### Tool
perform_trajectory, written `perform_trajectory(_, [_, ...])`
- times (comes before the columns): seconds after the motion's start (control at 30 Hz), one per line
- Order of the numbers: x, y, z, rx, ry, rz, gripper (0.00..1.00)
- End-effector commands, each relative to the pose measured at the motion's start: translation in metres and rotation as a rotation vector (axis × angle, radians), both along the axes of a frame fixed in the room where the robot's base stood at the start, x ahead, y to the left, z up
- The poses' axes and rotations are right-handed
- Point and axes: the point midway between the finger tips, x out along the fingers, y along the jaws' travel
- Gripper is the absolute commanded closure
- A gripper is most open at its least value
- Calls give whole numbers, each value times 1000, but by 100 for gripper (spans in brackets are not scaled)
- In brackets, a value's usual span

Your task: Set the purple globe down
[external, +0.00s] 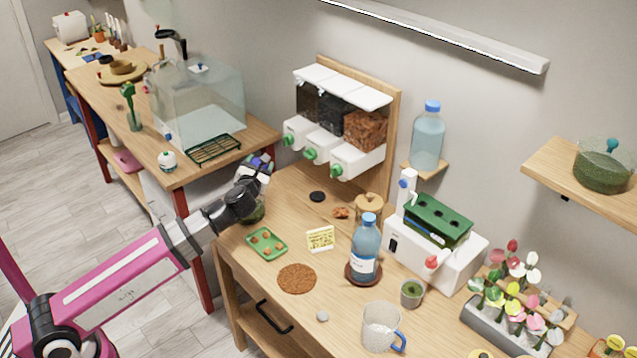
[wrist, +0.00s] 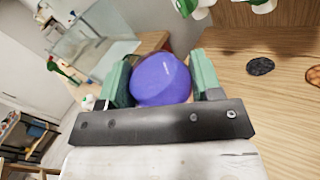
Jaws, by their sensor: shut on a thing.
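The purple globe (wrist: 161,80) is a smooth rounded purple thing held between the two green fingers of my gripper (wrist: 160,84) in the wrist view. In the external view my gripper (external: 259,167) is over the back left corner of the wooden table (external: 290,190), near the gap to the bench behind. Only a small bit of purple shows there, and the rest of the globe is hidden by the gripper. I cannot tell its height above the table.
A green tray (external: 266,244), a cork mat (external: 297,278) and a yellow note card (external: 320,239) lie in front. A black disc (external: 317,196) lies to the right, below the dispensers (external: 335,120). A blue bottle (external: 365,246) stands mid-table. A glass tank (external: 205,100) stands on the bench.

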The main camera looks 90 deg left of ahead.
Motion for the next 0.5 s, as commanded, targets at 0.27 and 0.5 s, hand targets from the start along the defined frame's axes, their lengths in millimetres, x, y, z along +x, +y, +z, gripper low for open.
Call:
perform_trajectory(0.27, [12,-21,2,-4,4,10,67])
perform_trajectory(0.5, [38,-74,3,-8,9,47,67])
